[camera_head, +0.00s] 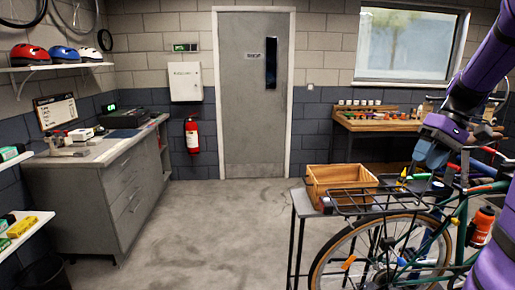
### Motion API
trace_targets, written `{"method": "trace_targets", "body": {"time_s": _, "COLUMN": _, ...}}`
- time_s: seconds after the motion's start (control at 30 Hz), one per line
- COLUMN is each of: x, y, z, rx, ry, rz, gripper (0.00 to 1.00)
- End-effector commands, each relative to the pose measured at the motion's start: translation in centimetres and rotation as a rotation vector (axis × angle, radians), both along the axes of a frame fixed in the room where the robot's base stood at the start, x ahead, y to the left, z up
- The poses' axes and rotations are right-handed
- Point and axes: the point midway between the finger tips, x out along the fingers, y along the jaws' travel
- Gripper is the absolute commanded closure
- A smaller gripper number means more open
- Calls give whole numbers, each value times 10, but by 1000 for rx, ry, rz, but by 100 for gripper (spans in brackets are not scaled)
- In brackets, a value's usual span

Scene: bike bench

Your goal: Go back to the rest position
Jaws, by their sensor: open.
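My purple arm comes down from the upper right edge of the head view. My gripper (446,160) hangs at its end with the fingers pointing down and apart, with nothing seen between them. It is in front of or above the rear part of a green bicycle (458,232); the exact gap cannot be told. The bicycle's black rear rack (385,205) lies below and to the left of the gripper. My arm hides part of the bicycle on the right.
A wooden crate (340,174) sits on a narrow stand (300,203) left of the rack. A workbench (375,124) with tools stands behind. A grey cabinet (95,205) and helmet shelf (60,67) are at left. The floor (215,230) before the door (253,95) is clear.

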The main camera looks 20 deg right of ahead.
Motion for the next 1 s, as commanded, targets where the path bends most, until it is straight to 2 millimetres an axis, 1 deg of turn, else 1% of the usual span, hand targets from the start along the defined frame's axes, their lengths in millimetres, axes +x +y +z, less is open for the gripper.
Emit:
{"method": "trace_targets", "body": {"time_s": 0.03, "x": 1, "y": 24, "z": 8, "rx": -49, "ry": 0, "rz": 19, "gripper": 58}}
{"method": "trace_targets", "body": {"time_s": 0.2, "x": -5, "y": 86, "z": 23, "rx": -194, "ry": -17, "rz": 44, "gripper": 58}}
{"method": "trace_targets", "body": {"time_s": 0.3, "x": -14, "y": 119, "z": 29, "rx": -272, "ry": -46, "rz": 56, "gripper": 58}}
{"method": "trace_targets", "body": {"time_s": 0.37, "x": -21, "y": 137, "z": 32, "rx": -313, "ry": -71, "rz": 62, "gripper": 58}}
{"method": "trace_targets", "body": {"time_s": 0.5, "x": -40, "y": 175, "z": 37, "rx": -398, "ry": -148, "rz": 70, "gripper": 58}}
{"method": "trace_targets", "body": {"time_s": 0.6, "x": -56, "y": 198, "z": 38, "rx": -444, "ry": -215, "rz": 74, "gripper": 58}}
{"method": "trace_targets", "body": {"time_s": 0.73, "x": -78, "y": 223, "z": 38, "rx": -481, "ry": -313, "rz": 77, "gripper": 58}}
{"method": "trace_targets", "body": {"time_s": 0.9, "x": -99, "y": 241, "z": 34, "rx": -496, "ry": -417, "rz": 75, "gripper": 58}}
{"method": "trace_targets", "body": {"time_s": 1.0, "x": -106, "y": 246, "z": 32, "rx": -495, "ry": -456, "rz": 74, "gripper": 58}}
